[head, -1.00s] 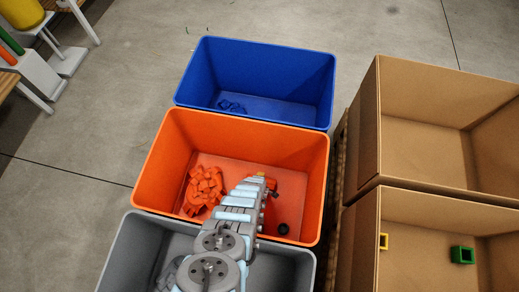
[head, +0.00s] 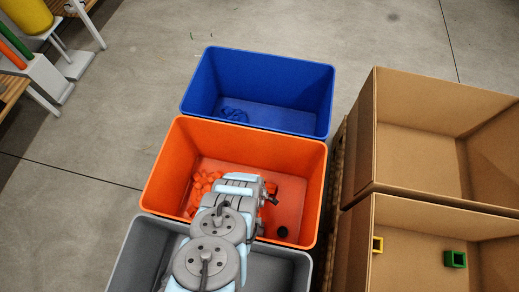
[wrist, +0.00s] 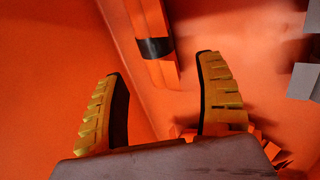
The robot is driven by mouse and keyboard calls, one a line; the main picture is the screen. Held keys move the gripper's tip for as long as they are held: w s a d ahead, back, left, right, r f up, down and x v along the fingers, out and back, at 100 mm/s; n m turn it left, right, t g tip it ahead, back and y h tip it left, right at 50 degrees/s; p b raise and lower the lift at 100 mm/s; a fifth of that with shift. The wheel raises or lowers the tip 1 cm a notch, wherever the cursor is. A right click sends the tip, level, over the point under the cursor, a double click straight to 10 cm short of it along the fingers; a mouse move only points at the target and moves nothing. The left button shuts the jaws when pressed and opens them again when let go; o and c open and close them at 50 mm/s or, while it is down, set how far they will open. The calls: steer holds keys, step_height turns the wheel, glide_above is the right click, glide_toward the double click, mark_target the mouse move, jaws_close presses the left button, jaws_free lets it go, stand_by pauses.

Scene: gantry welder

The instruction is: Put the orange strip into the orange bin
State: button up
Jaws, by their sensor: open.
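The orange bin (head: 165,165) stands in the middle of the head view, between a blue and a grey bin. In the wrist view my gripper (wrist: 157,68) is open inside the orange bin, its two yellow fingers wide apart. A long orange strip with a black band (wrist: 150,20) shows beyond the fingertips, by a bin wall, and I see no finger closed on it. In the head view my arm hides the gripper, and I cannot pick the strip out there. A small black thing (head: 282,232) shows on the bin floor; I cannot tell whether it is the band.
Orange scraps (head: 203,183) lie in the bin's left part, partly behind my arm. The blue bin (head: 200,85) is behind, holding blue scraps (head: 233,114). The grey bin (head: 135,250) is in front. Cardboard boxes (head: 362,135) stand right, one holding a green block (head: 455,259).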

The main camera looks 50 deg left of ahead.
steer(key=v, duration=0.3)
steer(key=shift+p, duration=0.35)
stand_by(0.5)
